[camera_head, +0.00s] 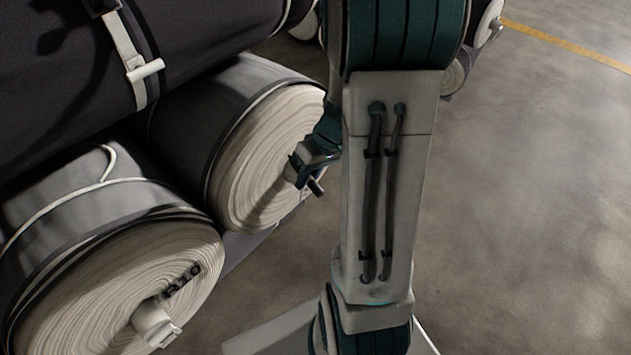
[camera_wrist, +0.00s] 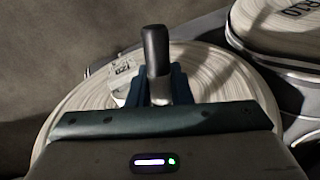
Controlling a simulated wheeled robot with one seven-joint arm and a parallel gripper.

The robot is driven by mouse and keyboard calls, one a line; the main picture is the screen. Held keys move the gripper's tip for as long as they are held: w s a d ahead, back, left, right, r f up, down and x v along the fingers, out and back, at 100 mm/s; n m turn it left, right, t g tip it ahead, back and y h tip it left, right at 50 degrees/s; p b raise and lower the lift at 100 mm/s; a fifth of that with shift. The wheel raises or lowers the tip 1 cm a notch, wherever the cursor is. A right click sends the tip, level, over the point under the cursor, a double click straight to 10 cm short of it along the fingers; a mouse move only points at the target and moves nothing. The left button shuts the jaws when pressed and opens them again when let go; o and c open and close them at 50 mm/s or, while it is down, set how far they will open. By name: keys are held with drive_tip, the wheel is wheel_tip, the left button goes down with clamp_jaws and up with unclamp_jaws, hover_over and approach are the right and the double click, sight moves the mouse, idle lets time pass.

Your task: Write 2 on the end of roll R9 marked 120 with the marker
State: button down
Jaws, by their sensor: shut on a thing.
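My gripper (camera_head: 303,168) is shut on the marker (camera_head: 316,187), in front of the pale, coiled end of a grey roll (camera_head: 258,165). In the wrist view, the marker (camera_wrist: 156,52) stands up between the blue fingers (camera_wrist: 159,88), with a dark upper part and a grey lower part. I cannot tell whether the marker touches the roll. No R9 label and no written 2 show; part of the end is hidden by my gripper.
A roll printed R10 (camera_head: 130,285) lies at the lower left, a pale core stub (camera_head: 155,322) sticking out; it also shows in the wrist view (camera_wrist: 285,22). A dark strapped roll (camera_head: 80,60) lies on top. Open concrete floor (camera_head: 530,200) is at the right.

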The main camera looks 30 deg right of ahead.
drive_tip(key=shift+w+a+f, duration=0.15)
drive_tip(key=shift+w+f, duration=0.15)
drive_tip(key=shift+w, duration=0.1)
wheel_tip(320, 180, up, 6)
drive_tip(key=p, duration=0.4)
drive_tip(key=shift+s, duration=0.1)
drive_tip(key=w+d+f+b, duration=0.1)
drive_tip(key=d+f+b, duration=0.2)
drive_tip(key=f+b, duration=0.35)
drive_tip(key=shift+s+a+r+p, duration=0.25)
drive_tip(key=shift+a+r+p, duration=0.3)
drive_tip(key=shift+r, duration=0.35)
drive_tip(key=shift+s+a+r+p, duration=0.3)
drive_tip(key=shift+r+p, duration=0.3)
drive_tip(key=shift+r, duration=0.25)
drive_tip(key=shift+s+a+r+p, duration=0.2)
drive_tip(key=shift+a+r+p, duration=0.35)
drive_tip(key=shift+r, duration=0.35)
drive_tip(key=shift+w+a, duration=0.15)
drive_tip(key=shift+w, duration=0.4)
drive_tip(key=shift+w+d+r, duration=0.15)
drive_tip(key=shift+d+r, duration=0.25)
drive_tip(key=shift+r, duration=0.05)
idle(0.7)
drive_tip(key=shift+d, duration=0.15)
